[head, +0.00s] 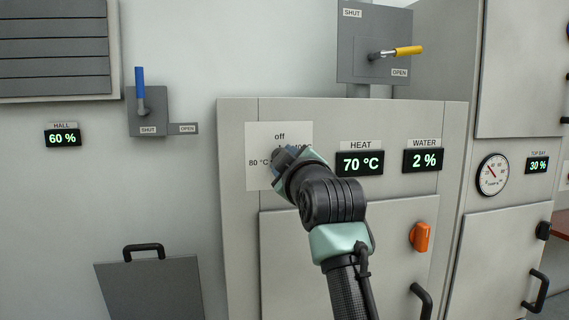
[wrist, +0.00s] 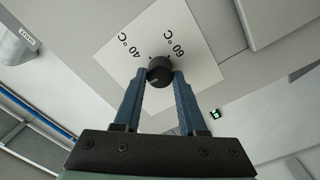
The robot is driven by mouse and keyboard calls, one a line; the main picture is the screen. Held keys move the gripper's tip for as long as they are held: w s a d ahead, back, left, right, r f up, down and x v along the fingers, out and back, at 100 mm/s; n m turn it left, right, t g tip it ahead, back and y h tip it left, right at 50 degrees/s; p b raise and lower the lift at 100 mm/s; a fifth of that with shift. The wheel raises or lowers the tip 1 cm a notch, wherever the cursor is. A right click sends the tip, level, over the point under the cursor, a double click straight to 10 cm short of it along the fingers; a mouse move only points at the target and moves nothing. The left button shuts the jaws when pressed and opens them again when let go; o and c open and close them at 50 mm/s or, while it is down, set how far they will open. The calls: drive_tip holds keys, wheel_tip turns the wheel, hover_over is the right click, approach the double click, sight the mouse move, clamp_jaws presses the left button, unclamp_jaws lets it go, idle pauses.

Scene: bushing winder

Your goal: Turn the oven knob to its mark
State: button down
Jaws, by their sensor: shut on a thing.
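The oven knob (wrist: 159,67) is a small round black knob on a white dial plate (head: 257,130), which also shows in the wrist view (wrist: 170,40). In the wrist view my gripper (wrist: 160,80) has its two blue fingers closed on either side of the knob. The labels 40 °C and 60 °C show beyond the knob there. In the head view my gripper (head: 283,158) is against the plate and hides the knob. The labels off and 80 °C show beside it. I cannot make out which way the knob points.
The HEAT display (head: 360,163) reads 70 °C and the WATER display (head: 423,160) reads 2 %. An orange handle (head: 420,237) sits on the oven door below right. A grey box with a yellow lever (head: 408,51) is above. A blue lever (head: 140,82) is on the left wall.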

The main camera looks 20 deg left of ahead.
drive_tip(key=shift+f+n, duration=0.1)
drive_tip(key=shift+n, duration=0.5)
drive_tip(key=shift+c, duration=2.3)
unclamp_jaws()
drive_tip(key=b+v, duration=0.3)
drive_tip(key=v, duration=1)
drive_tip(key=shift+b, duration=0.3)
